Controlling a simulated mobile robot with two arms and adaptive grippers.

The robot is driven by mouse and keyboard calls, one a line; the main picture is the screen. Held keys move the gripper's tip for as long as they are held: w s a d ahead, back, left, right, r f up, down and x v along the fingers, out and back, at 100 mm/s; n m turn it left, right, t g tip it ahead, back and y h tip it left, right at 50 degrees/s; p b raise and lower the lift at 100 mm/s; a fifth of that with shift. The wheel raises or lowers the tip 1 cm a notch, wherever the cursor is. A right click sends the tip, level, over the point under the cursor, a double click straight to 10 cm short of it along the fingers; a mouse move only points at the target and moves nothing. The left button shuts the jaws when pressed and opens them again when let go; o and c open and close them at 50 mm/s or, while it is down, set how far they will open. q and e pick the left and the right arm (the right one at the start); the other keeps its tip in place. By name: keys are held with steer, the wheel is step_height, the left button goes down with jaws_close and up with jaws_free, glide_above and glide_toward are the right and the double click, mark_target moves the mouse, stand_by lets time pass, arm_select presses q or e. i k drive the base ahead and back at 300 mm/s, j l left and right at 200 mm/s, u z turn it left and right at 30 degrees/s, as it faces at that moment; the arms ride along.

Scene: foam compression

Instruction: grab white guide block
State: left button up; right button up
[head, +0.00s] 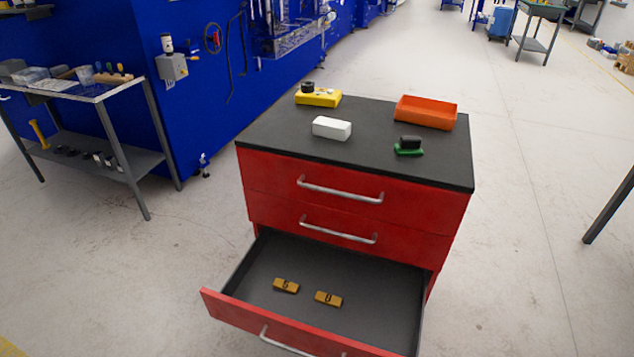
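A white guide block (332,128) lies on the dark top of a red drawer cabinet (356,167), left of the middle of that top. It is a plain rectangular block and nothing covers it. Neither my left gripper nor my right gripper is in the head view, so their positions relative to the block do not show.
The cabinet top also holds a yellow box with a black knob (318,97), an orange tray (426,112) and a green piece with a black part (409,147). The lowest visible drawer (330,275) is pulled out, with two brass-coloured blocks inside. A workbench (100,92) stands left.

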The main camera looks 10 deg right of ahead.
mark_target(335, 129)
steer(key=i+j+z, duration=0.1)
steer(key=j, duration=0.25)
steer(key=i+j+z, duration=0.15)
steer(key=i+j, duration=0.15)
steer(key=i+j+z, duration=0.1)
steer(key=j, duration=0.4)
steer(key=i, duration=0.1)
